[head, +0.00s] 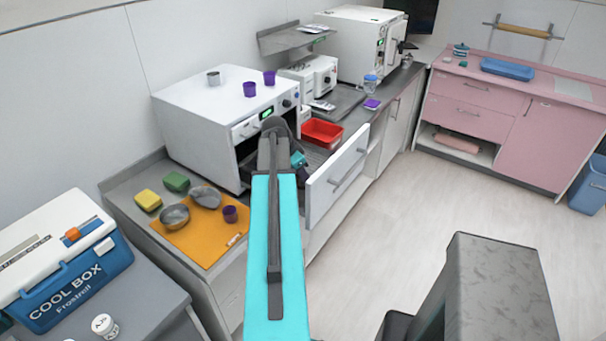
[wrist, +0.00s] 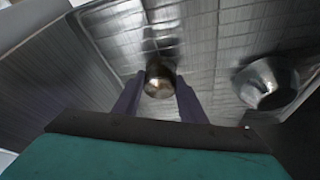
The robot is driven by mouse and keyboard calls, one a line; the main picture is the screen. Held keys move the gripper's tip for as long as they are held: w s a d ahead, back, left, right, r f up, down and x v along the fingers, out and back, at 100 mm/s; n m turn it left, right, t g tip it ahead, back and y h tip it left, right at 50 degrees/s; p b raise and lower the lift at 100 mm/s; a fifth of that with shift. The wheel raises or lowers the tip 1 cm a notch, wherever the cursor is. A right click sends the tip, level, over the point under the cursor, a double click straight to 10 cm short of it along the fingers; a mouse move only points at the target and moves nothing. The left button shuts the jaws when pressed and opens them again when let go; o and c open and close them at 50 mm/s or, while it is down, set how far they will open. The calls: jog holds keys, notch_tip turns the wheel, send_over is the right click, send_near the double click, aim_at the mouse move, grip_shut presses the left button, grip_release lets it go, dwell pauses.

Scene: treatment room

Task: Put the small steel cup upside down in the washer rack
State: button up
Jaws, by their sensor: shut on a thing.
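In the wrist view my gripper (wrist: 158,92) is shut on a small steel cup (wrist: 159,80), one finger at each side of it. The cup is over the wire grid of the washer rack (wrist: 215,60); I cannot tell whether it touches the grid or which way up it is. A wider steel bowl (wrist: 268,82) sits on the rack to the right, apart from the held cup. In the head view the rack (head: 314,158) shows partly beside my arm, in front of the open white washer (head: 205,112). My arm hides the held cup there.
A steel cup (head: 213,77) and purple cups (head: 250,89) stand on the washer. An orange mat (head: 199,238) at left holds steel bowls (head: 175,216) and a purple cup (head: 230,214). A red tray (head: 322,133) and a white front panel (head: 337,171) are close right of my arm.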

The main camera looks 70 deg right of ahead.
jog(key=shift+f, duration=0.2)
jog(key=o, duration=1.1)
jog(key=shift+o, duration=0.2)
jog(key=shift+r, duration=0.25)
jog(key=b+v, duration=0.3)
jog(key=v, duration=0.9)
